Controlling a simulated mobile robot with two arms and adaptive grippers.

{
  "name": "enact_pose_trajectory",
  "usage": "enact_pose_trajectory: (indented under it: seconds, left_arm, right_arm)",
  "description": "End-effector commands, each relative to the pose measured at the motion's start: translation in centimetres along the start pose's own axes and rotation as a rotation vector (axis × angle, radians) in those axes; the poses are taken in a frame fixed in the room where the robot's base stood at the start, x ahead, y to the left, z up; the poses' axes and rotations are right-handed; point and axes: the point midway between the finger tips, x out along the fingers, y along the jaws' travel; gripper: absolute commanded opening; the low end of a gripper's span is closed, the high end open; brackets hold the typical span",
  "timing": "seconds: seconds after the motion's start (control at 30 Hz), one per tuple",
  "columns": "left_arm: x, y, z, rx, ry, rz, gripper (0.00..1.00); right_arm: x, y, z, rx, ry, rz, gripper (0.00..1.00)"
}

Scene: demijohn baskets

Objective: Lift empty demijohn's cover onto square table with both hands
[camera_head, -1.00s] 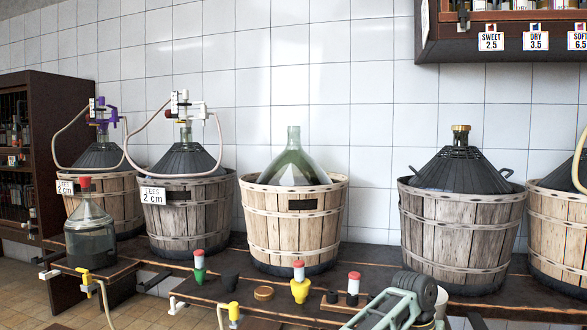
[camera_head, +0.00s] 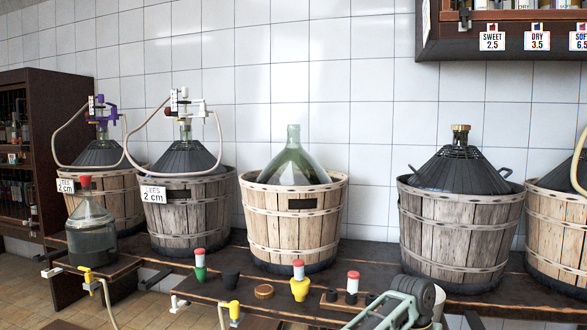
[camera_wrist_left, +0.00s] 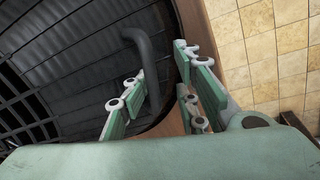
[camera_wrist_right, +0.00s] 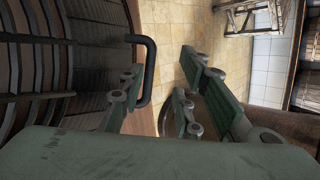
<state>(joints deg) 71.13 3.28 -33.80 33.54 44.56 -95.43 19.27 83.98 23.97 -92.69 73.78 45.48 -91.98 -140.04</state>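A dark ribbed cover (camera_wrist_left: 85,60) fills the left of the left wrist view, with a bent dark handle (camera_wrist_left: 150,60) at its edge. My left gripper (camera_wrist_left: 165,100) is open; the handle lies between its fingers, not visibly gripped. The right wrist view shows a similar cover (camera_wrist_right: 95,55) and handle (camera_wrist_right: 151,70). My right gripper (camera_wrist_right: 158,105) is open, the handle beside its left finger. In the head view, a covered demijohn (camera_head: 458,165) with two side handles sits in a basket, and a bare green glass demijohn (camera_head: 293,165) stands centre. I cannot tell which cover the wrists face.
Baskets stand on a dark wooden bench (camera_head: 215,262). A shelf (camera_head: 500,38) overhangs at upper right. A framed pale structure (camera_wrist_right: 255,18) stands beyond the tiled floor.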

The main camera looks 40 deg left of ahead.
Motion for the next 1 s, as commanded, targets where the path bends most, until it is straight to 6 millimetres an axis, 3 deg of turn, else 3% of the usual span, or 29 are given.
enact_pose_trajectory:
  seconds: [0.43,1.0]
  left_arm:
    - [0.7,0.0,0.1,-0.001,-0.002,0.0,0.29]
    - [-1.1,-0.8,0.0,-0.001,-0.002,-0.001,0.29]
  right_arm:
    - [-0.1,-0.2,0.1,0.001,0.0,-0.001,0.3]
    - [-2.1,-1.6,0.9,0.0,0.0,0.0,0.3]
